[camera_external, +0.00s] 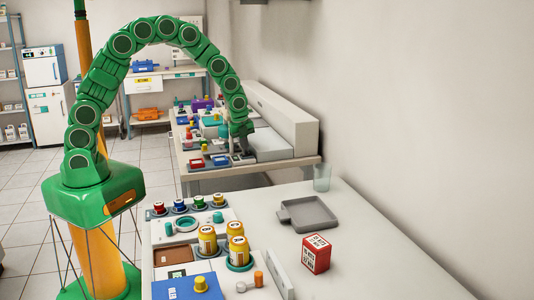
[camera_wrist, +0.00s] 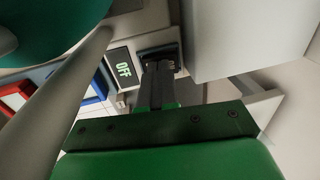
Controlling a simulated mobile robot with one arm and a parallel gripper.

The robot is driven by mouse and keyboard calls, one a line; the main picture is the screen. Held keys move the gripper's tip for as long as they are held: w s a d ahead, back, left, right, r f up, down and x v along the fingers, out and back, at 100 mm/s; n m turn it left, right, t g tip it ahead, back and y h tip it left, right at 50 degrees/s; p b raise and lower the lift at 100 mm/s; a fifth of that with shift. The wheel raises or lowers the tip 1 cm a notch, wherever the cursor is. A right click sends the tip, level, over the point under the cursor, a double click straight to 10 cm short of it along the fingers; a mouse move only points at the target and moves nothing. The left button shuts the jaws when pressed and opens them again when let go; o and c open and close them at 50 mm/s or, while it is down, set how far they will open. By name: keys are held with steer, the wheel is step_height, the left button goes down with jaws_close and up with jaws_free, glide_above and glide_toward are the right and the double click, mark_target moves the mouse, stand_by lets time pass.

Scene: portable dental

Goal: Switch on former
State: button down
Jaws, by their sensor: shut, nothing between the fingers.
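A small dark display (camera_wrist: 124,69) reading "OFF" in light letters shows in the wrist view, set in a pale housing that looks like part of the former. My gripper (camera_wrist: 159,67) is shut and empty, with its tips at a dark recessed spot or switch just right of the display. I cannot tell whether the tips touch it, as they cover most of it. In the external view my gripper (camera_external: 243,152) points down over the far bench, beside a low grey-white unit (camera_external: 268,141). The display is too small to make out there.
The far bench (camera_external: 225,174) is crowded with small coloured items, including a red box (camera_external: 196,163) and blue box (camera_external: 221,160) left of my gripper. A near table holds yellow jars (camera_external: 237,247), a grey tray (camera_external: 308,212) and a red box (camera_external: 316,254). A wall stands right.

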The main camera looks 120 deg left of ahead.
steer(key=shift+r, duration=0.1)
step_height(320, 180, up, 14)
steer(key=s+d, duration=0.1)
steer(key=d, duration=0.1)
steer(key=shift+s+f, duration=0.25)
steer(key=shift+s, duration=0.15)
steer(key=shift+w+a, duration=0.1)
steer(key=shift+a, duration=0.05)
steer(key=shift+w+a, duration=0.4)
stand_by(0.4)
glide_toward(242, 155)
steer(key=w+a+f, duration=0.1)
steer(key=f, duration=0.1)
steer(key=w+a+f, duration=0.1)
steer(key=f, duration=0.1)
steer(key=a+f, duration=0.1)
steer(key=f, duration=0.1)
steer(key=shift+w, duration=0.4)
steer(key=shift+f, duration=0.1)
